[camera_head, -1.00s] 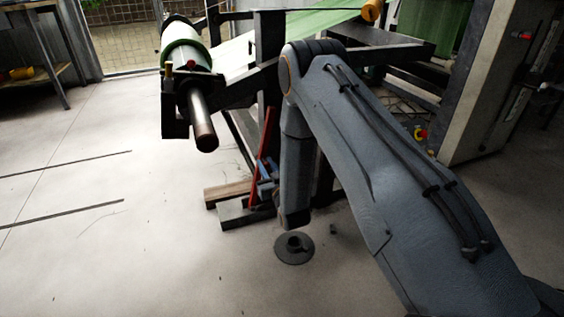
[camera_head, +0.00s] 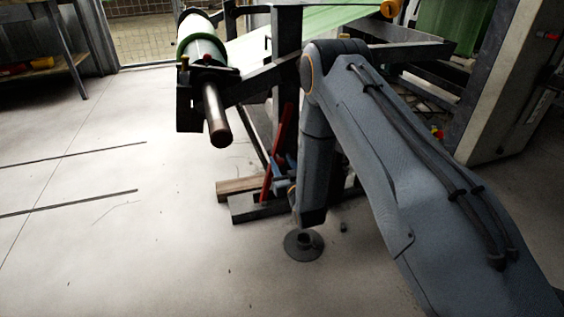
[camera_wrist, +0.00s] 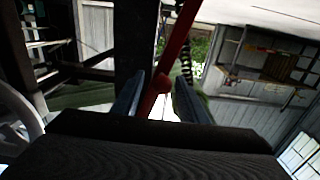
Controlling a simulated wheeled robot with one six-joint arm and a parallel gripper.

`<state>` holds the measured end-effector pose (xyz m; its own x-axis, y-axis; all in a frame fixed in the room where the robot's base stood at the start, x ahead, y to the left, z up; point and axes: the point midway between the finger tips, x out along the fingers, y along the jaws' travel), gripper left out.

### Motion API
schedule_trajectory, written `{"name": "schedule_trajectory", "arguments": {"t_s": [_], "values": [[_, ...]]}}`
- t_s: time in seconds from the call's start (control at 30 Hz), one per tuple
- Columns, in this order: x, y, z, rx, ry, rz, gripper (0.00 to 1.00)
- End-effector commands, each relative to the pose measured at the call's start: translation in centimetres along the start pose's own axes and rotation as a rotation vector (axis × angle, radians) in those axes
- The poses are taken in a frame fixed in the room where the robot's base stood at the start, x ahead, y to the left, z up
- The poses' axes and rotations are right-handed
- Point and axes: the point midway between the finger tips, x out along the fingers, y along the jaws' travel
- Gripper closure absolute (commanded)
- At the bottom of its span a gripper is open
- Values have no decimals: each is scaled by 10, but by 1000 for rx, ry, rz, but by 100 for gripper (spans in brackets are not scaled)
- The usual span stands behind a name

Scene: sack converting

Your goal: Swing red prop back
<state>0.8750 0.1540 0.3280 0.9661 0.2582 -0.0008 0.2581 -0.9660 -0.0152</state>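The red prop (camera_head: 284,138) is a thin bar at the near side of the dark unwind stand (camera_head: 287,60). It leans, with its top to the right, and my arm partly covers the area beside it. In the wrist view the red prop (camera_wrist: 181,35) runs down between the two blue-grey fingers of my gripper (camera_wrist: 159,88). A round red knob sits on the bar at the fingers. The fingers stand apart, with a gap beside the bar.
A roll shaft (camera_head: 216,118) with a green ring (camera_head: 202,48) juts from the stand toward me. A wooden block (camera_head: 238,186) lies at the stand's foot. A black round base (camera_head: 303,245) is on the floor nearby.

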Motion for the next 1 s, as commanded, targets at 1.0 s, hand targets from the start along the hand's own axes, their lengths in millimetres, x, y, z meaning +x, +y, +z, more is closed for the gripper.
{"name": "schedule_trajectory", "arguments": {"t_s": [1.0], "values": [[-74,2,0,0,-1,3,60]]}}
